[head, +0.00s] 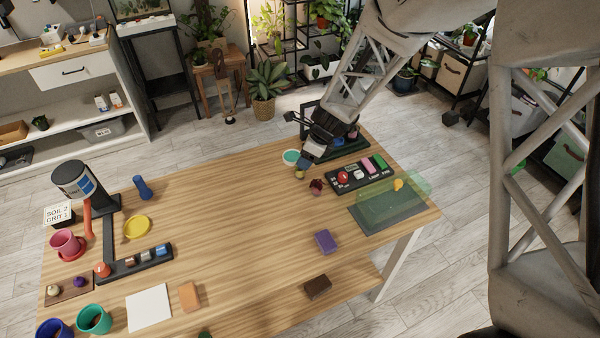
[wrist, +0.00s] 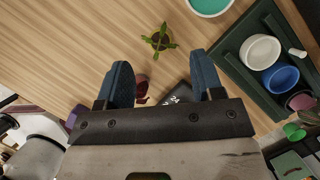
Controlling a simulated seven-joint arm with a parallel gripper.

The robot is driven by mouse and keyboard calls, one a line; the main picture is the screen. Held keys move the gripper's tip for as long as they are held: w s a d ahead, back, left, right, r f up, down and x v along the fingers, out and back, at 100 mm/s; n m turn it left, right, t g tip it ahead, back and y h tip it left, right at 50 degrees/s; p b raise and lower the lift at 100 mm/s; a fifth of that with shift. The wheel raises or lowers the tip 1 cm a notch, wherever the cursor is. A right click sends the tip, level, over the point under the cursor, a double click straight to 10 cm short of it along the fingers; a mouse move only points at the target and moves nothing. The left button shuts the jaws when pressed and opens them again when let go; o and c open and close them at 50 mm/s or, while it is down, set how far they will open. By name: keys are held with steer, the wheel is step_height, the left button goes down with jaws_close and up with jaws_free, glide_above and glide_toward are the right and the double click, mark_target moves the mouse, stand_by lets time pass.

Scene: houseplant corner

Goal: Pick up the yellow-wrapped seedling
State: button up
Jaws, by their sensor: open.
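A small seedling (wrist: 158,40) with green leaves stands upright on the wooden table, ahead of my fingertips in the wrist view. Its wrap is mostly under the leaves there; in the head view a small yellowish piece of the seedling (head: 300,174) shows just below my gripper. My gripper (head: 308,160) is open and empty above the table's far side. In the wrist view its two blue fingers (wrist: 162,75) point toward the seedling, which lies beyond the gap between them and looks clear of both.
A teal-filled bowl (head: 291,156) stands close to the seedling. A dark green tray (wrist: 234,72) with white and blue cups lies to its right in the wrist view. A dark red item (head: 316,187) and a black labelled rack (head: 338,187) are nearby. The table's middle is clear.

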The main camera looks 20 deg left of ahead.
mark_target(300, 172)
steer(key=shift+x, duration=0.95)
steer(key=shift+f, duration=0.2)
steer(key=shift+d+x, duration=0.2)
steer(key=shift+x, duration=2.25)
steer(key=c, duration=1)
steer(key=shift+r, duration=0.1)
